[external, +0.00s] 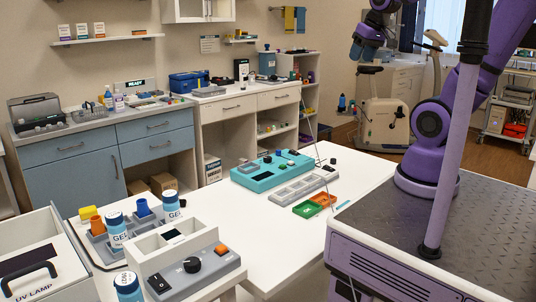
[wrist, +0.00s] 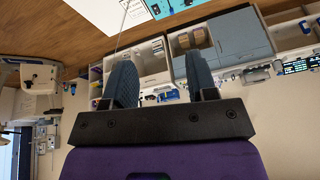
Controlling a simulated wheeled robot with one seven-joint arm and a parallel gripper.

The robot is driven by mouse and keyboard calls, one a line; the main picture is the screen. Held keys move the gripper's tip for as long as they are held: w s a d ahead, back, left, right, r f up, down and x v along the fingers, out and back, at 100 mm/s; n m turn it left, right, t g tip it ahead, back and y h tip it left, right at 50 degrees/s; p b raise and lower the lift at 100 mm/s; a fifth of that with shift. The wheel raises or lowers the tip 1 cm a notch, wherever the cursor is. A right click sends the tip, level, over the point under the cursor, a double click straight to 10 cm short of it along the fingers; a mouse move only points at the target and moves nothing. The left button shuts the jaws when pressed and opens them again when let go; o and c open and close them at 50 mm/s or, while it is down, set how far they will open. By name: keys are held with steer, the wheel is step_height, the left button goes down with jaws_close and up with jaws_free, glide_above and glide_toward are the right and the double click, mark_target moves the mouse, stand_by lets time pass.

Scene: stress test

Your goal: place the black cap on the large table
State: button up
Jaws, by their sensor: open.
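The large white table (external: 290,235) stands in the middle of the external view. A small black piece (external: 333,161) sits at its far right edge, beside the grey tray; it may be the black cap, but it is too small to be sure. Another small black piece (external: 267,159) is on the teal case. My gripper (external: 361,48) is high up, beyond and above the table, apart from everything on it. In the wrist view my gripper (wrist: 160,60) shows two blue-grey fingers spread apart with nothing between them. No cap is recognisable in the wrist view.
A teal case (external: 262,178) and a grey compartment tray (external: 302,187) lie on the table, with green and orange bins (external: 308,209) near them. Gel bottles (external: 117,230) and a grey device with a black knob (external: 185,272) stand at the front left. The table's middle front is clear.

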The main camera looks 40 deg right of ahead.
steer(key=s+a+r+n, duration=0.1)
steer(key=s+n, duration=0.1)
steer(key=s, duration=0.5)
steer(key=shift+a+r+t, duration=0.25)
steer(key=shift+a+t, duration=0.05)
steer(key=shift+a, duration=0.1)
